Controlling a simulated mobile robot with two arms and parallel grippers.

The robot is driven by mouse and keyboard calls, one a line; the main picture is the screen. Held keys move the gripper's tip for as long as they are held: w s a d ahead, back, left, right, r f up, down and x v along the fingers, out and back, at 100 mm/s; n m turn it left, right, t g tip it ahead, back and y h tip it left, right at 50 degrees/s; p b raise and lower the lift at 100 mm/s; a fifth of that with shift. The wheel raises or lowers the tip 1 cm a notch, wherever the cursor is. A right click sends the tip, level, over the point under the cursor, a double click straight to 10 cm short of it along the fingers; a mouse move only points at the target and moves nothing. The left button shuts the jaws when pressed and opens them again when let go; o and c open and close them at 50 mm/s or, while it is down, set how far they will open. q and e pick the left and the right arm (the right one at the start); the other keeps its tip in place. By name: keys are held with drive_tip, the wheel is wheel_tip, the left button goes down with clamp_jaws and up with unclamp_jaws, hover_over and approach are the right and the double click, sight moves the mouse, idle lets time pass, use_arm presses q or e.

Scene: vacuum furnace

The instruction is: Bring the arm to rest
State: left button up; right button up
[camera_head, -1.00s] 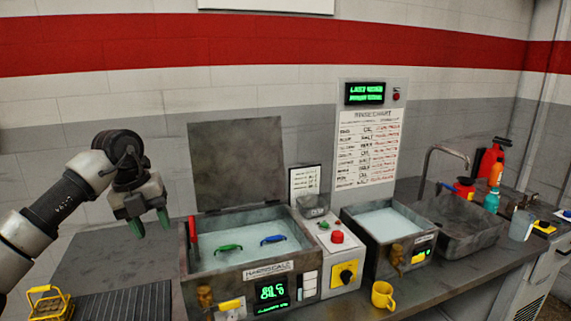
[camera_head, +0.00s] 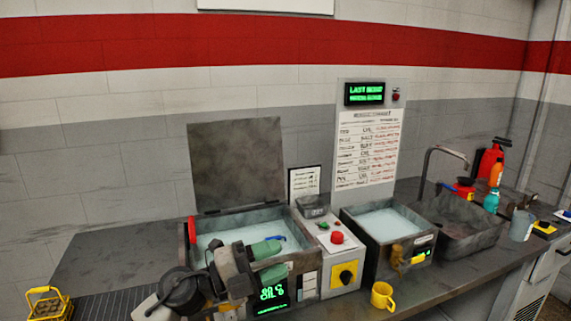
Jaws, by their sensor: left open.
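My left gripper (camera_head: 268,260) is low in front of the bath with the raised lid, over its front rim and panel. Its two green-tipped fingers point right and stand apart, with nothing seen between them. The open bath (camera_head: 186,262) holds pale liquid; a blue handle shows in it just behind the fingers. My arm hides much of the bath's front and part of its liquid. My right gripper is not in view.
A control box with a red button (camera_head: 337,237) and a second bath (camera_head: 357,232) stand to the right. A yellow mug (camera_head: 382,296) is near the bench's front edge. A yellow basket (camera_head: 48,303) is at the left. The bench's back left (camera_head: 120,255) is clear.

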use_arm(q)
drive_tip(key=s+a+f+n+t+y, duration=0.3)
drive_tip(key=a+f+n+t+y, duration=0.35)
drive_tip(key=n, duration=0.65)
drive_tip(key=s+a+f+n+t+y, duration=0.35)
drive_tip(key=a+f+n+y, duration=0.45)
drive_tip(key=n+y, duration=0.45)
drive_tip(key=s+a+f+n+g, duration=0.2)
drive_tip(key=s+f+g, duration=0.4)
drive_tip(key=s, duration=0.6)
drive_tip(key=s+a+f+n+g, duration=0.2)
drive_tip(key=s+f+g, duration=0.45)
drive_tip(key=s, duration=0.55)
wheel_tip(320, 180, down, 26)
drive_tip(key=g, duration=0.1)
drive_tip(key=s+a+f+g, duration=0.1)
drive_tip(key=s+a+f, duration=0.1)
drive_tip(key=s+f, duration=1.4)
drive_tip(key=shift+s+a+f+m, duration=0.15)
drive_tip(key=shift+s+a+m, duration=0.15)
drive_tip(key=shift+m, duration=0.05)
drive_tip(key=shift+g, duration=0.25)
